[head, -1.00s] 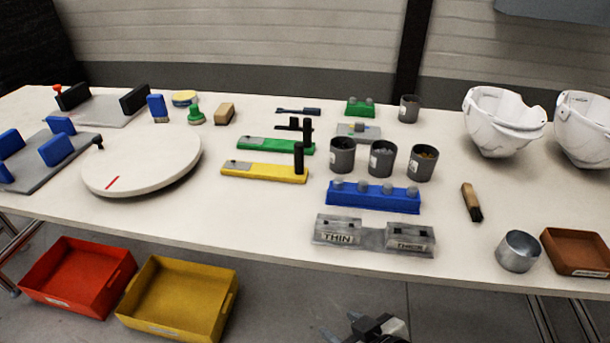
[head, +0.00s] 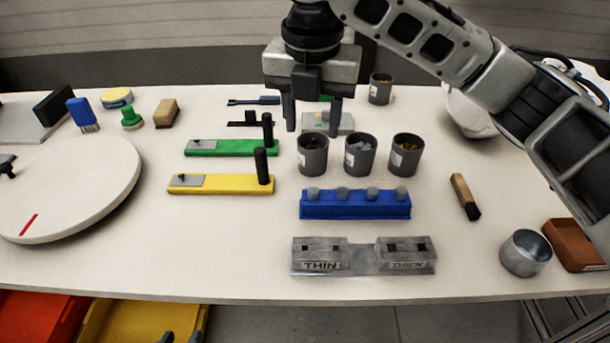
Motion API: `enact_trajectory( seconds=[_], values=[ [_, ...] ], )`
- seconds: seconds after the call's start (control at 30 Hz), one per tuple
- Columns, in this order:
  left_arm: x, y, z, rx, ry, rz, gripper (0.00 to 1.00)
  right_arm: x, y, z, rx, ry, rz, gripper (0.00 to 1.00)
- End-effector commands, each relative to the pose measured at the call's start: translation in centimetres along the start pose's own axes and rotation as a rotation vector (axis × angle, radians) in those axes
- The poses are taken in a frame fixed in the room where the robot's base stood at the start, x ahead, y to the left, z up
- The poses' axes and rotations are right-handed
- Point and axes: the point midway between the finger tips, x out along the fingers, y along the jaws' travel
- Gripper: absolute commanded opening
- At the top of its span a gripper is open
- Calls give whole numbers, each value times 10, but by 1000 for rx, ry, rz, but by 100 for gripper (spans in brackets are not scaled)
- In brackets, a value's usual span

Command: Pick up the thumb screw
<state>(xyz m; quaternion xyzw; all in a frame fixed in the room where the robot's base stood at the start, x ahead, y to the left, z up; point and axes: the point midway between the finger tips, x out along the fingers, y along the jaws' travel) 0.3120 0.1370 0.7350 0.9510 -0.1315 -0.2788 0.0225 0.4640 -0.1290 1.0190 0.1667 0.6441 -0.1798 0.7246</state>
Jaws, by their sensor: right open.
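My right gripper (head: 312,115) is open and empty, fingers pointing down over the back middle of the table. Behind it, a small green block (head: 326,98) is mostly hidden; its grey knobs cannot be seen now. Several round grey knobs, which look like thumb screw heads, stand in a row on a blue block (head: 355,209) in front of the cups. I cannot tell which knob is the task's thumb screw. Two dark tips of my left gripper (head: 181,338) show at the bottom edge, beside the yellow bin; its opening is unclear.
Three dark cups (head: 360,155) stand in front of the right gripper, with another dark cup (head: 380,89) behind. A grey THIN/THICK block (head: 362,268) is at the front. Green (head: 220,147) and yellow (head: 215,184) bars lie left. My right arm crosses the upper right.

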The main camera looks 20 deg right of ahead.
Motion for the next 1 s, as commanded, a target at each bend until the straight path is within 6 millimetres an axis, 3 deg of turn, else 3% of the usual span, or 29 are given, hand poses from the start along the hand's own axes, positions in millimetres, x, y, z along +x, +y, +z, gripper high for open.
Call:
enact_trajectory(
  seconds=[0.13,0.5,0.83,1.0],
  values=[
    [0,0,4,-2,-6,0,36,4,-4,4,-22,-1,-15,46],
    [0,1,19,-15,-29,5,36,80,-4,3,-21,-1,-12,46],
    [1,2,17,-21,-19,8,36,108,-4,2,-20,-3,-11,46],
    [2,2,17,-24,-16,9,36,134,-3,-4,-20,-2,-12,46]
  ],
)
